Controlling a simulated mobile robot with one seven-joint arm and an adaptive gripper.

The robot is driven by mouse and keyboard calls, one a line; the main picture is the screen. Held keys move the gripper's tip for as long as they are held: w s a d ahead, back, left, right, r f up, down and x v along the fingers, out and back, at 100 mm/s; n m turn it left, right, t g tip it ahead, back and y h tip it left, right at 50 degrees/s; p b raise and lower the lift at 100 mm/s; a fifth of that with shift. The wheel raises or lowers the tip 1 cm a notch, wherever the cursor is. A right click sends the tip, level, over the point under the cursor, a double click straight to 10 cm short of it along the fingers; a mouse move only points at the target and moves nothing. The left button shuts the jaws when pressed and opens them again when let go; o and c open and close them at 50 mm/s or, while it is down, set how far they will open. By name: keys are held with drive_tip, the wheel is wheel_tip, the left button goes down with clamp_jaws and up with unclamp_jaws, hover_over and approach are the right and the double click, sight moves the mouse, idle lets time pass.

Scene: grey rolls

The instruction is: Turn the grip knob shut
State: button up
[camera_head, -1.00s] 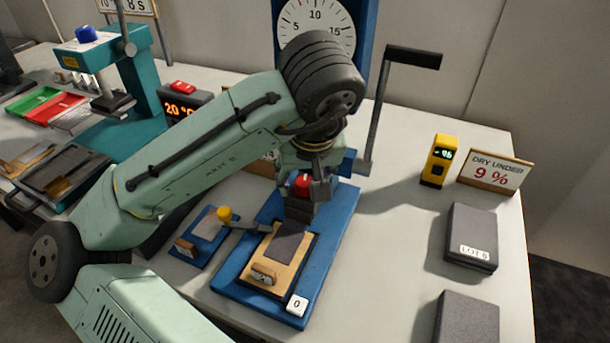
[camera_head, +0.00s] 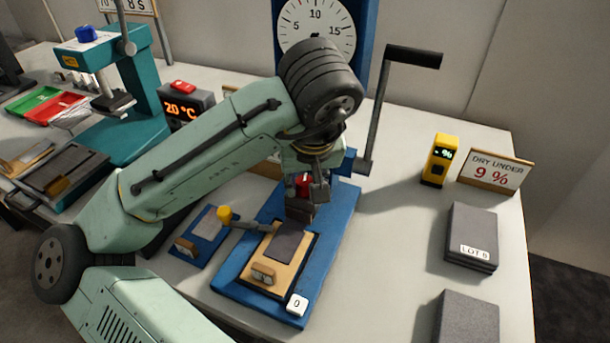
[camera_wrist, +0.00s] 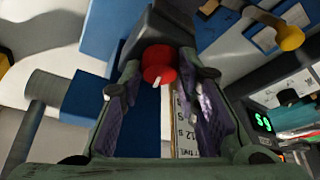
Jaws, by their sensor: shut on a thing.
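The red grip knob (camera_head: 303,182) sits on a dark clamp block (camera_head: 299,209) above the blue base (camera_head: 330,226). In the wrist view the knob (camera_wrist: 158,63) shows a white mark pointing down and slightly left. My gripper (camera_head: 309,186) comes down from above, shut on the red knob. In the wrist view the purple finger pads of my gripper (camera_wrist: 160,82) stand on either side of it. Part of the knob is hidden by the fingers in the head view. A grey strip (camera_head: 287,245) lies on the tan plate (camera_head: 296,275) in front of the block.
A crank (camera_head: 372,120) and a dial (camera_head: 316,20) stand behind my gripper. A yellow-knobbed lever (camera_head: 225,213) is close on the left. A yellow meter (camera_head: 438,160), a sign (camera_head: 494,171) and dark grey slabs (camera_head: 470,235) are on the right. Table between base and slabs is clear.

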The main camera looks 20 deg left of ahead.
drive_tip(key=shift+c, duration=1)
drive_tip(key=m+h, duration=0.1)
drive_tip(key=m, duration=0.1)
drive_tip(key=m+h+p, duration=0.1)
drive_tip(key=m, duration=0.2)
drive_tip(key=shift+a+m+t, duration=0.1)
drive_tip(key=shift+m+t, duration=0.2)
drive_tip(key=shift+t, duration=0.1)
drive_tip(key=m+h, duration=0.1)
drive_tip(key=m, duration=0.2)
drive_tip(key=m+h+p, duration=0.1)
drive_tip(key=m, duration=0.2)
drive_tip(key=shift+a+g, duration=0.2)
drive_tip(key=shift+g, duration=0.1)
drive_tip(key=shift+m, duration=0.3)
drive_tip(key=o, duration=1.2)
drive_tip(key=shift+c, duration=0.2)
